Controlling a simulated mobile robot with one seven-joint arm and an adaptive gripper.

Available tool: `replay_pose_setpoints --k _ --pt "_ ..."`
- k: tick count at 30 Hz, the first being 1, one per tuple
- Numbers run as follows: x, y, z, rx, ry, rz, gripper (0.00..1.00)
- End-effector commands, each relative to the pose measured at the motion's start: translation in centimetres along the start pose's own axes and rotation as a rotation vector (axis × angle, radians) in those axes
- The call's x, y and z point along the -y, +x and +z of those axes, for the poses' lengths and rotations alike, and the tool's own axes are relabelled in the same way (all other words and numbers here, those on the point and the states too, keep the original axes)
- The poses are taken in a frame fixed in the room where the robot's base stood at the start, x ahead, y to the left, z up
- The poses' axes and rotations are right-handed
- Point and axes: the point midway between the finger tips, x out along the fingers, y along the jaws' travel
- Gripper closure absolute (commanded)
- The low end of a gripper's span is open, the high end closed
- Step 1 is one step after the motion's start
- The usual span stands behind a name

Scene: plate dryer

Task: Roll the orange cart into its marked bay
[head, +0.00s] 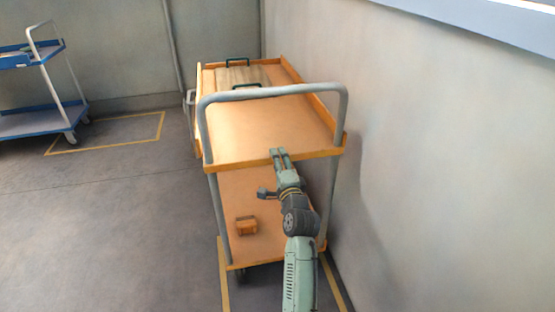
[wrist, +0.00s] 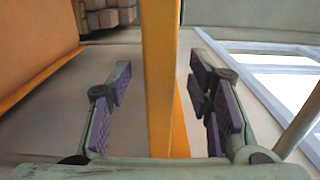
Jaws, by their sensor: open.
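The orange cart (head: 270,125) stands along the right wall in the head view, its grey push handle (head: 275,93) at the near end. My gripper (head: 278,153) is at the near edge of the cart's upper tray. In the wrist view the open fingers (wrist: 163,100) are on either side of an orange rim (wrist: 160,60), with a gap showing on both sides. Yellow floor lines (head: 224,285) show left and right of the cart's near end. The cart hides the floor beneath it, so I cannot tell how far the marking extends.
A pale slatted load (head: 240,76) with dark green handles lies on the upper tray, and a small brown box (head: 246,226) on the lower shelf. A blue cart (head: 40,120) stands far left beside another yellow outline (head: 110,146). The floor at left is clear. The wall (head: 430,190) is close on the right.

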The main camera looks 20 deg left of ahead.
Motion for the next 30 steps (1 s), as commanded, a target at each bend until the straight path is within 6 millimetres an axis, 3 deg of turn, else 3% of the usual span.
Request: replay_pose_setpoints --k 6,15,30 --pt "0.0 2.2 0.0 0.000 0.000 0.000 0.53" --pt "-0.1 2.5 0.0 0.000 0.000 0.000 0.53" --pt "-0.1 2.4 0.0 0.000 0.000 0.001 0.86"
